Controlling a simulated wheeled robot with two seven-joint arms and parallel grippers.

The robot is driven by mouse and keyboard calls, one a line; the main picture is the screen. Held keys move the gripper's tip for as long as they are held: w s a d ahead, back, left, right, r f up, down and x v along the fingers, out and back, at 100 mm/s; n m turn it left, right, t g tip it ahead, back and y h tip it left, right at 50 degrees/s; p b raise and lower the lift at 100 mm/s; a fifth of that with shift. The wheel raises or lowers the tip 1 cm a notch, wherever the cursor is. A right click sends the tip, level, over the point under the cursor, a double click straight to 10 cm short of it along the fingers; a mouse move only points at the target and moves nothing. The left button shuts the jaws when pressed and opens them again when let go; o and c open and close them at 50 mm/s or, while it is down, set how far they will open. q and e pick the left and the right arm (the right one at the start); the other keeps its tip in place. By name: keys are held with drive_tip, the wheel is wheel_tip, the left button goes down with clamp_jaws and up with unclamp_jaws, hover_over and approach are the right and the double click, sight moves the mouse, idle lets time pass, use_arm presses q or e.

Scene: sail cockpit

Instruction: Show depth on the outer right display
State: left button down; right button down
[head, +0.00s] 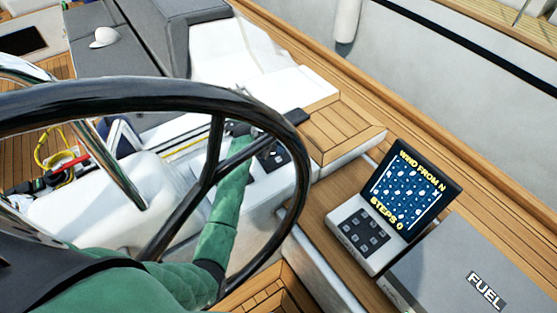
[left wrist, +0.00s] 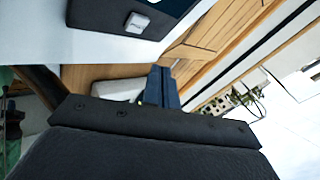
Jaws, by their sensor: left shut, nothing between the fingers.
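A console unit with a dark keypad (head: 272,158) stands beyond the steering wheel. Its dark screen part (head: 296,117) is seen nearly edge-on, so what it shows is hidden. My left gripper (head: 252,131) is beside this unit, partly hidden by the wheel; I cannot tell whether it touches. In the left wrist view its dark blue fingers (left wrist: 160,86) are together and empty. A dark panel with one pale button (left wrist: 137,22) lies above them there, apart from the tips. A second display (head: 408,187) at right reads "WIND FROM N" and "STEPS 0", with a keypad (head: 364,232) below it. My right gripper is out of view.
The black steering wheel (head: 300,185) surrounds my left forearm in the head view, with spokes close by. A grey box marked FUEL (head: 455,262) stands at lower right. Wooden decking (head: 345,132) lies beyond the keypad unit. A yellow rope (head: 42,150) lies at left.

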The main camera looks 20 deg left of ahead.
sight(277, 161)
use_arm(q)
drive_tip(key=f, duration=0.1)
drive_tip(key=f+b, duration=0.1)
drive_tip(key=shift+w+a+f, duration=0.1)
drive_tip(key=shift+a+f, duration=0.15)
drive_tip(key=shift+f, duration=0.1)
drive_tip(key=shift+w+a+f+b, duration=0.2)
drive_tip(key=shift+f+b, duration=0.55)
drive_tip(key=shift+f, duration=0.05)
idle(0.4)
idle(0.8)
drive_tip(key=shift+f, duration=0.1)
drive_tip(key=shift+f+b, duration=0.25)
drive_tip(key=shift+b, duration=0.3)
drive_tip(key=shift+a, duration=0.1)
